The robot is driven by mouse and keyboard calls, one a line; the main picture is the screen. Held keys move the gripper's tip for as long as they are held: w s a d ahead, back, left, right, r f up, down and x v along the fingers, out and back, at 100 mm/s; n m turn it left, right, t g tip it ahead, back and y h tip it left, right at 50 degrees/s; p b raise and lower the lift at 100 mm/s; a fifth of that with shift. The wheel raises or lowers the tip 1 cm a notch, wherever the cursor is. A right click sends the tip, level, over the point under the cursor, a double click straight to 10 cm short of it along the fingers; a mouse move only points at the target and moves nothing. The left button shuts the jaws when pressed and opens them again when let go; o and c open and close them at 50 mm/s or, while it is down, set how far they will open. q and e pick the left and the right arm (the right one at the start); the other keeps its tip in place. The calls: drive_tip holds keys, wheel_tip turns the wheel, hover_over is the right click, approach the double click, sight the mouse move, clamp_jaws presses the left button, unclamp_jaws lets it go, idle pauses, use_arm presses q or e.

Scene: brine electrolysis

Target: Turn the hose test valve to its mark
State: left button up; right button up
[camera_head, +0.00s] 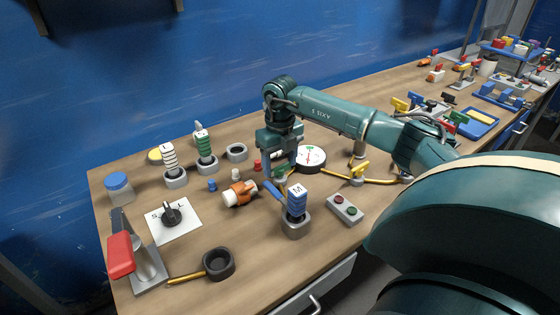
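My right gripper (281,163) points down at the middle of the bench, left of a round white dial gauge (313,159). A small green valve part (282,171) shows right at its fingertips. I cannot tell whether the fingers touch it, or how far apart they are. A yellow hose (332,176) runs from near there to the right, with a yellow-handled valve (360,169) on it. I cannot tell for sure which of the two is the hose test valve. No mark can be made out. My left gripper is not in view.
A two-button box (345,209) is at right.

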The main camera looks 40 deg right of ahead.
drive_tip(key=c, duration=0.5)
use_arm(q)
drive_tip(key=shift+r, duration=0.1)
use_arm(e)
drive_tip(key=shift+o, duration=0.2)
